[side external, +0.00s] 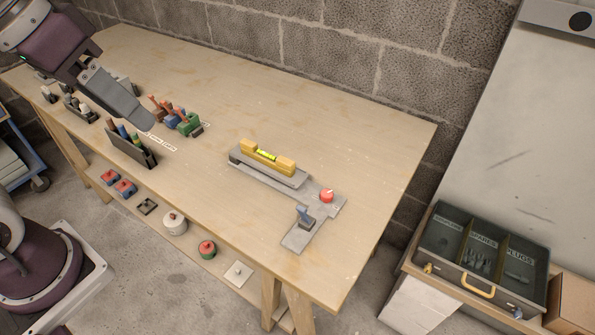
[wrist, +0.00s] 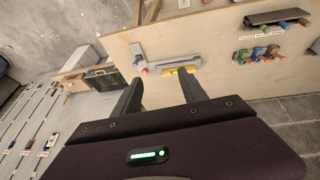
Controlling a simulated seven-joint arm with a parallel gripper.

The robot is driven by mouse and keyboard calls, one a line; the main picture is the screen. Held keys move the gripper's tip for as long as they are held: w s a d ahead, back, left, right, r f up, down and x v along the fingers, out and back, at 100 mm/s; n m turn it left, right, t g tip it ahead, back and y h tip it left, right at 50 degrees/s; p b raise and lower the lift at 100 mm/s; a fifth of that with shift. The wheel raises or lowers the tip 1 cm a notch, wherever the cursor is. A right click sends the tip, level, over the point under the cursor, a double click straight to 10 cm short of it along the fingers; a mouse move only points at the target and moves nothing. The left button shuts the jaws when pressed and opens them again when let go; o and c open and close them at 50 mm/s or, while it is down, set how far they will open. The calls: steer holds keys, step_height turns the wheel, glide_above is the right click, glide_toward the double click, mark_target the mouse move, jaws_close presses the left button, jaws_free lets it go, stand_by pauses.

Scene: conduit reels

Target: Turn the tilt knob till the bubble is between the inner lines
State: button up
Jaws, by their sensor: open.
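The red tilt knob (side external: 327,195) sits on a grey bracket plate (side external: 303,232) at the right part of the bench. The yellow level (side external: 248,147) lies on a grey bar beside it, with a yellow-green vial (side external: 266,155) in its middle. The bubble and inner lines are too small to make out. My gripper (side external: 145,122) is at the upper left, above the bench and well away from the knob. In the wrist view my gripper (wrist: 158,85) has its two fingers apart with nothing held; the knob (wrist: 145,71) and level (wrist: 179,71) show beyond the fingertips.
A blue-grey lever or clamp (side external: 305,216) stands on the plate near the knob. Coloured clamps (side external: 183,121) and a dark holder (side external: 131,146) stand at the bench's left. A sectioned drawer (side external: 484,262) is at the right. The bench between my gripper and the level is mostly clear.

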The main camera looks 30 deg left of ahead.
steer(key=w+d+f+g, duration=0.1)
steer(key=w+d+g, duration=0.15)
steer(key=w, duration=0.95)
steer(key=m+g+y, duration=0.1)
steer(key=m+g, duration=0.1)
glide_above(327, 192)
steer(key=a, duration=0.1)
step_height(327, 192, down, 22)
steer(key=shift+m, duration=0.4)
steer(key=f, duration=0.6)
steer(key=d+f, duration=0.1)
steer(key=f, duration=0.2)
steer(key=shift+d+f, duration=0.1)
steer(key=shift+f, duration=0.7)
jaws_close()
steer(key=n, duration=0.3)
steer(key=shift+r+n, duration=0.1)
steer(key=shift+n, duration=0.2)
